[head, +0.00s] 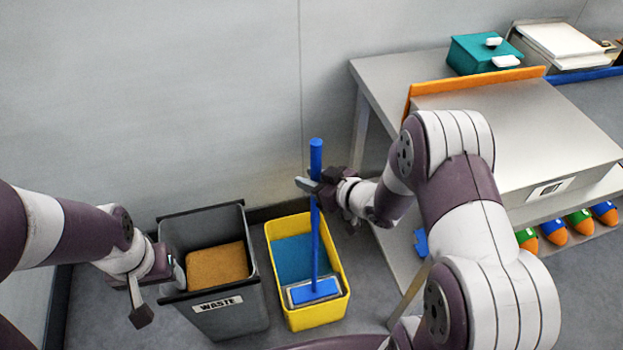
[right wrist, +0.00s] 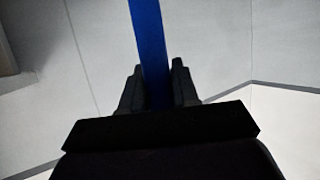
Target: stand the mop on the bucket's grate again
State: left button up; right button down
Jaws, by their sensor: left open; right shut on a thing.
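The mop (head: 316,240) has a blue handle and a blue head, and stands nearly upright in the yellow bucket (head: 320,317). Its head is at the front end of the bucket, over a grey grate (head: 294,298); I cannot tell whether it rests fully on it. Blue water (head: 290,258) shows in the back part. My right gripper (head: 312,186) is shut on the handle below its top; the handle also shows between the fingers in the right wrist view (right wrist: 150,50). My left gripper (head: 160,292) is open and empty at the waste bin's left side.
A grey bin marked WASTE (head: 235,318) with brown contents stands just left of the bucket. A metal table (head: 385,75) with a teal box (head: 482,52) is at the right. The wall is close behind.

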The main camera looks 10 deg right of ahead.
jog(key=c, duration=0.8)
grip_release()
jog(key=shift+c, duration=0.2)
